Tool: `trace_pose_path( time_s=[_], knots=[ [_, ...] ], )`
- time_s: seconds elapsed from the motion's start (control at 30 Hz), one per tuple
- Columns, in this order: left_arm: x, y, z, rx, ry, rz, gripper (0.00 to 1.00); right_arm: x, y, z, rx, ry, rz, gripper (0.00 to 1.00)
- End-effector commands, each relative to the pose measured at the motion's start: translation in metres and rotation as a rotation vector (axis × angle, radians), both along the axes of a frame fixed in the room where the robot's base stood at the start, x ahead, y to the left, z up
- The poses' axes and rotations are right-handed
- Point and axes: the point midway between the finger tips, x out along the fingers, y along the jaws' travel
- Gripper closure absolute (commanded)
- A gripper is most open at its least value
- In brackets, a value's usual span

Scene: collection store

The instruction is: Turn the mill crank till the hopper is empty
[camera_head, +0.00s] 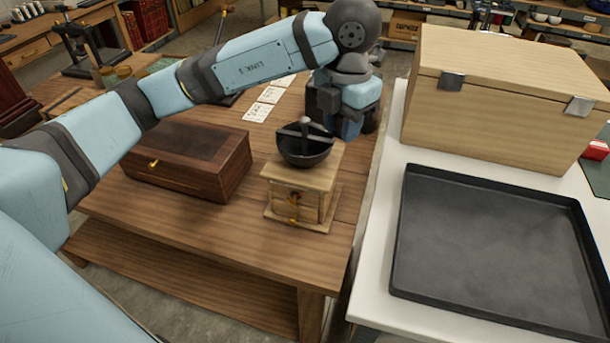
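The mill (303,185) is a pale wooden box with a small drawer and brass knob at its front. It stands upright near the right edge of the brown table (250,240). Its hopper (304,152) is a black bowl on top; its inside is dark, and I cannot tell what is in it. The crank (305,128) is a grey metal piece above the hopper. My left gripper (322,100) points down just behind the mill and crank. Its fingertips are hard to make out, and I cannot tell whether it touches the crank. My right gripper is out of view.
A dark wooden box (188,160) stands left of the mill. White cards (270,95) lie behind. To the right, a white table (380,255) holds a black tray (490,250) and a large pale wooden chest (510,95). A narrow gap separates the two tables.

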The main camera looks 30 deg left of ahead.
Motion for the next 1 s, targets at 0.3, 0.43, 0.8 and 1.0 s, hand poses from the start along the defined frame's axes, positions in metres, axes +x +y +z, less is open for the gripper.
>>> trace_pose_path(
  time_s=[0.3, 0.43, 0.8, 1.0],
  knots=[
    [0.0, 0.0, 0.0, 0.0, 0.0, 0.0, 0.49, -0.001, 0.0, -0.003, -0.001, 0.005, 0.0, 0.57],
    [0.0, 0.0, 0.003, 0.0, -0.001, 0.0, 0.49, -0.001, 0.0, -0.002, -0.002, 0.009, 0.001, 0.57],
    [0.0, 0.0, 0.039, -0.002, -0.002, 0.0, 0.49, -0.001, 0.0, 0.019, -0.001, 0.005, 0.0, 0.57],
    [0.001, 0.0, 0.058, 0.0, -0.001, 0.001, 0.49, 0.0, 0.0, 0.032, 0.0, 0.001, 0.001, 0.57]
  ],
)
